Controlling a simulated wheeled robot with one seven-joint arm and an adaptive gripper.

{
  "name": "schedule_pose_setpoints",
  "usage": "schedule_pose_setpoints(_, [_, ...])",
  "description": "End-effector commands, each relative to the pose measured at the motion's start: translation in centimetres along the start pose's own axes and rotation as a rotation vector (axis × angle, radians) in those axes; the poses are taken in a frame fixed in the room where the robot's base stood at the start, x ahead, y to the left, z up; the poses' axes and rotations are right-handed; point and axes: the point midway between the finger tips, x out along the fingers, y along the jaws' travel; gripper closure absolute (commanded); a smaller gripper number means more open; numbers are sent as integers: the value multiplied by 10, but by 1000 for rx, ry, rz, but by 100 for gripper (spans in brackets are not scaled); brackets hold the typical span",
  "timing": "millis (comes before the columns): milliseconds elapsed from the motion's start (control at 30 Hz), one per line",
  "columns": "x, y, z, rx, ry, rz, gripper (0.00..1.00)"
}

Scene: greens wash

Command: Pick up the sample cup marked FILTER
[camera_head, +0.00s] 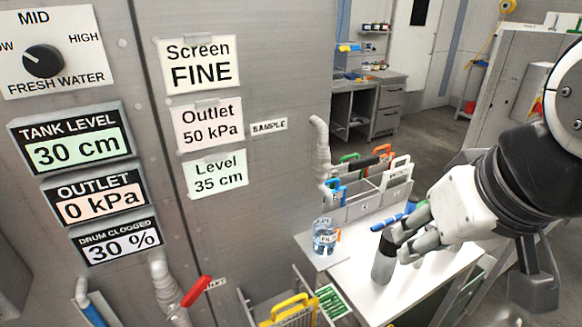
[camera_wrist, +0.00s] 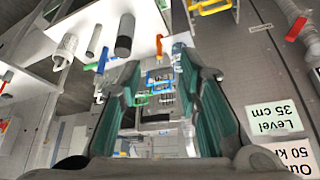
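A clear sample cup (camera_head: 325,240) with bluish contents stands on a small white shelf beside the grey panel, below the outlet pipe. Its label is small and partly legible, seeming to start "FIL". In the wrist view a small blue object (camera_wrist: 180,50), likely this cup, shows near the tip of the right-hand finger. My gripper (camera_head: 396,238) is to the right of the cup, above the white table, apart from it. In the wrist view my gripper (camera_wrist: 155,75) has its two green-padded fingers spread wide, with nothing held between them.
A grey cylinder (camera_head: 383,265) with a dark top stands on the white table (camera_head: 425,280), close to my fingers in the head view. A grey rack (camera_head: 370,207) with coloured handles is behind. A red-handled valve (camera_head: 196,291) and yellow-handled item (camera_head: 290,308) are lower left.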

Motion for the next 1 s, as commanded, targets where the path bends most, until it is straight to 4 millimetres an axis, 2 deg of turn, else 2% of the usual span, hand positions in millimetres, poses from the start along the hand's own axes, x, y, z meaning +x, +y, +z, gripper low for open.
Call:
schedule_pose_setpoints(233, [0,0,0,0,0,0,68])
schedule_pose_setpoints(267, [0,0,0,0,0,0,64])
schedule_pose_setpoints(400, [2,-1,-4,20,-13,-4,32])
schedule_pose_setpoints(433, [3,-2,-6,34,-22,-5,29])
schedule_pose_setpoints(667, [26,-10,-38,235,-137,20,29])
schedule_pose_setpoints(1000, [84,-39,-91,573,-241,218,29])
